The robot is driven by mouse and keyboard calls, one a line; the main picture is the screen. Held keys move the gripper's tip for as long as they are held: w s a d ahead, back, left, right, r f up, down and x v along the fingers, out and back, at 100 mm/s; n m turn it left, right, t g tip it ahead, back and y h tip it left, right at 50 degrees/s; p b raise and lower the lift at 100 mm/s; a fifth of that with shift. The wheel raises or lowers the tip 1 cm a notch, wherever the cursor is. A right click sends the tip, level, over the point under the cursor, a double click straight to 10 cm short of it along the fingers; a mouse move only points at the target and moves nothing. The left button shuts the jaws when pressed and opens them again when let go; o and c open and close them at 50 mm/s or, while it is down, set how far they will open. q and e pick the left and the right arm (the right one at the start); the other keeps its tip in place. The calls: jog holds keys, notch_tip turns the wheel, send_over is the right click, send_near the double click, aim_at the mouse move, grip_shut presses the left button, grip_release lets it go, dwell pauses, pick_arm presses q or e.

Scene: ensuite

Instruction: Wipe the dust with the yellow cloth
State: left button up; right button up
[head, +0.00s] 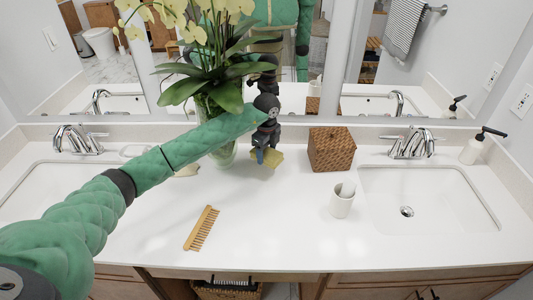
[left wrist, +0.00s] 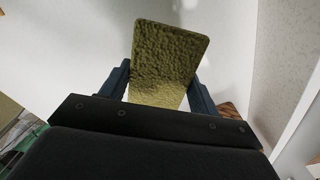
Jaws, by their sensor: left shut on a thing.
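My left gripper (head: 260,156) is shut on the yellow cloth (head: 272,159), over the back middle of the white counter, beside the vase and left of the woven box. In the left wrist view the cloth (left wrist: 168,58) looks like a stiff, rough, olive-yellow pad standing out between the two blue fingers. The head view does not clearly show whether the cloth touches the counter. I cannot make out any dust on the counter in either view. My right gripper is not in view.
A glass vase (head: 221,143) of orchids stands close left of my gripper. A woven box (head: 332,149) stands to its right, with a white cup (head: 342,201) in front. A comb (head: 202,228) lies front left. Sinks flank the counter; a mirror (head: 190,90) is behind. The front middle is clear.

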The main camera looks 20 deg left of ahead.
pick_arm(q)
jog(key=shift+r+p, duration=0.6)
jog(key=shift+r, duration=0.9)
jog(key=shift+f, duration=0.1)
